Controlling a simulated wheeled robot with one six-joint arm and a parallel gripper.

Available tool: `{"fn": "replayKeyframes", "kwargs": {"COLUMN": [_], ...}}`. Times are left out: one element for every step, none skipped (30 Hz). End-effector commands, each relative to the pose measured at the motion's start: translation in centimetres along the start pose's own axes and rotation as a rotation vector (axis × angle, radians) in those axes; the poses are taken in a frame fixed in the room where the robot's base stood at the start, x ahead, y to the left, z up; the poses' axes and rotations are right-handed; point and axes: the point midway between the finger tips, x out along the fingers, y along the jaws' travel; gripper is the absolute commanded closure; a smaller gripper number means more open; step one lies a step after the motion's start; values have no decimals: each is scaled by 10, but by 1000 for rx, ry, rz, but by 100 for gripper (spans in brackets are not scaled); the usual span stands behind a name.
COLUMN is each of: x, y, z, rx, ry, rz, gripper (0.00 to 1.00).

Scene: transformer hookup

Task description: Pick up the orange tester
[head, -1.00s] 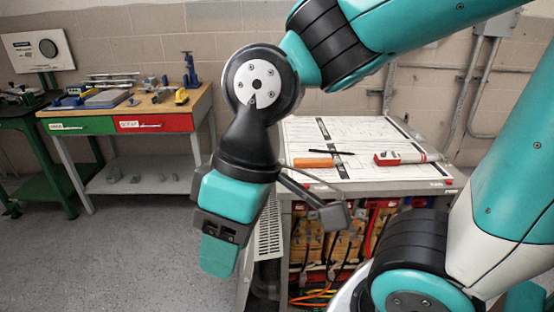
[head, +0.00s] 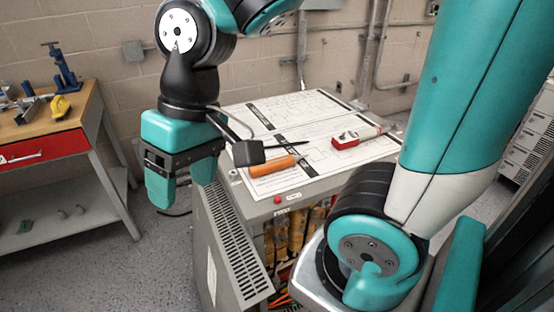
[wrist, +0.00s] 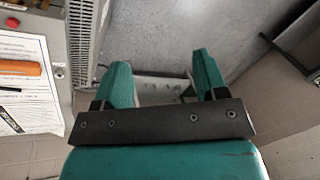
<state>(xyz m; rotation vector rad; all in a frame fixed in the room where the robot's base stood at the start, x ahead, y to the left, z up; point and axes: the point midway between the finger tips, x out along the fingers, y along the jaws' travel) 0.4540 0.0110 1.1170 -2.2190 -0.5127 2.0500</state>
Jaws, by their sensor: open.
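The orange tester (head: 272,166) lies on the paper sheets on top of the grey cabinet (head: 318,184), near its left front side. It also shows at the left edge of the wrist view (wrist: 20,68). My gripper (head: 182,188) is open and empty, with its fingers pointing down. It hangs in front of and to the left of the cabinet, apart from the tester. In the wrist view my gripper's fingers (wrist: 163,75) are spread, with only grey floor and a pale shape between them.
A red and white device (head: 355,136) and a dark pen-like stick (head: 290,143) lie on the papers near the tester. A workbench with a red drawer (head: 40,150) stands at the left, bearing a yellow item (head: 60,106). Bare floor (head: 110,262) lies between bench and cabinet.

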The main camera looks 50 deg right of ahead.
Motion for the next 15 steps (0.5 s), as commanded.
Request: {"fn": "replayKeyframes", "kwargs": {"x": [-3, -5, -9, -12, -15, -20, -23, -26, -29, -32, -34, -36, -38, -40, -41], "y": [30, 49, 78, 100, 123, 153, 176, 197, 224, 242, 259, 278, 290, 300, 310], "z": [-23, -35, -50, -59, -66, -73, -76, -78, -78, -77, -75, -72, -69, -67, -64], "rx": [221, 368, 573, 729, 883, 1082, 1225, 1363, 1532, 1647, 1751, 1873, 1950, 2015, 2085], "ry": [12, 23, 40, 53, 69, 92, 108, 125, 148, 165, 180, 198, 211, 223, 235], "rz": [38, 61, 92, 115, 136, 161, 178, 194, 212, 225, 235, 247, 255, 260, 266], "gripper": [34, 34, 34, 34, 34, 34, 34, 34, 34, 34, 34, 34, 34, 34, 34]}}
